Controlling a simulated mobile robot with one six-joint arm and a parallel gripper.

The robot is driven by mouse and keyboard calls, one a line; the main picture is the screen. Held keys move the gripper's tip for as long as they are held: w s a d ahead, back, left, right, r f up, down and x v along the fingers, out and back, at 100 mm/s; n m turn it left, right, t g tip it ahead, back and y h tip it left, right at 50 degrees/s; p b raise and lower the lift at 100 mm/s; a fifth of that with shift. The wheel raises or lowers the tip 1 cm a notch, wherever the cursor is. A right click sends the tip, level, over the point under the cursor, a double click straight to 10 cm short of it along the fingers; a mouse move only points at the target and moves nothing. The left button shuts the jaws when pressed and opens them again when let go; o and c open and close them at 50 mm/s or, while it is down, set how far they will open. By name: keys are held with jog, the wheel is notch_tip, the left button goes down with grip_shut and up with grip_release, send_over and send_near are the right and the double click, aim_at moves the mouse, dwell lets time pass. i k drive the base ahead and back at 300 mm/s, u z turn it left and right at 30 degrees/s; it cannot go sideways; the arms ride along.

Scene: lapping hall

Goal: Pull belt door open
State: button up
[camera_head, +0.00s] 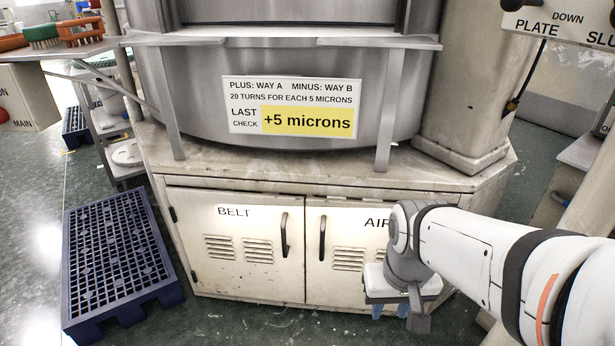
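The belt door (219,265) is the left cream door of the low cabinet, marked BELT, with louvre slots. It looks shut. Its dark upright handle (284,235) is near the door's right edge. The door marked AIR (342,222) is beside it on the right, also shut, with its own dark handle (322,238) near the left edge. My gripper (390,310) is low in front of the right part of the AIR door, to the right of both handles and apart from the belt handle. Its blue fingertips point down and are partly hidden by the gripper body; whether they are open does not show.
A dark blue plastic pallet (112,262) lies on the floor left of the cabinet, close to the belt door's hinge side. The green floor (240,322) in front of the belt door is clear. A shelf with brushes (80,32) juts out at upper left.

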aim_at(237, 243)
jog(key=z, duration=1.3)
jog(key=k, duration=1.4)
jog(key=u, duration=1.15)
jog(key=i, duration=1)
jog(key=u, duration=0.05)
